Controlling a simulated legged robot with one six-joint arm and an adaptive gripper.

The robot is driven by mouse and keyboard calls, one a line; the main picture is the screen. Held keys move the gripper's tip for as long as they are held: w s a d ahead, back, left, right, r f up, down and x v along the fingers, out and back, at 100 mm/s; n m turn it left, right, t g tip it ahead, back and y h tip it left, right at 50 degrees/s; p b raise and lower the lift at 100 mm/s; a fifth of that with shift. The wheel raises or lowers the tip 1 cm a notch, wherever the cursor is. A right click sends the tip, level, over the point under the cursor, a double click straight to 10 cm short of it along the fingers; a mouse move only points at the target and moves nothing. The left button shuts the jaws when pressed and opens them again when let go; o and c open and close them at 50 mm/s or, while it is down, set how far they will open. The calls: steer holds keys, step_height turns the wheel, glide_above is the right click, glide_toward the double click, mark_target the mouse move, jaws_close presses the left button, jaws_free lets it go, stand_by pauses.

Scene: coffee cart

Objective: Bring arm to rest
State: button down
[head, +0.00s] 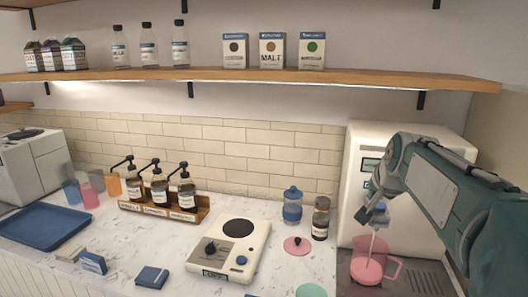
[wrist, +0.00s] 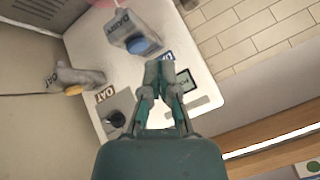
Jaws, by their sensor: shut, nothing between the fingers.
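My gripper (head: 372,194) hangs at the end of my arm, in front of the white dispenser (head: 356,190) at the right of the head view. In the wrist view my gripper (wrist: 164,68) is shut, its fingertips together and empty. Just past the tips is the grey DAIRY spout (wrist: 122,30) with a blue button (wrist: 141,46); a small gap seems to separate them. A grey OAT spout (wrist: 80,75) with an orange button (wrist: 74,90) is to the left. In the head view a pale thin stream falls into the pink pitcher (head: 368,268) below.
A wooden shelf (head: 270,76) with cartons and bottles spans the wall above. On the marble counter stand a scale (head: 230,248), pump bottles (head: 160,188), a blue jar (head: 292,206), a brown jar (head: 320,220) and a blue tray (head: 40,228). Counter between tray and scale is partly free.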

steer(key=s+a+f+n+g, duration=0.1)
steer(key=s+a+f+n, duration=0.2)
steer(key=s, duration=0.5)
steer(key=s+a+f+n+g, duration=0.1)
steer(key=s+a+f, duration=0.3)
steer(key=s, duration=0.5)
steer(key=s+a+f+n+y, duration=0.1)
steer(key=s+a+f+n, duration=0.3)
steer(key=s, duration=0.5)
steer(key=shift+s+f+n+g, duration=0.3)
steer(key=shift+f+g, duration=0.1)
steer(key=shift+f, duration=0.45)
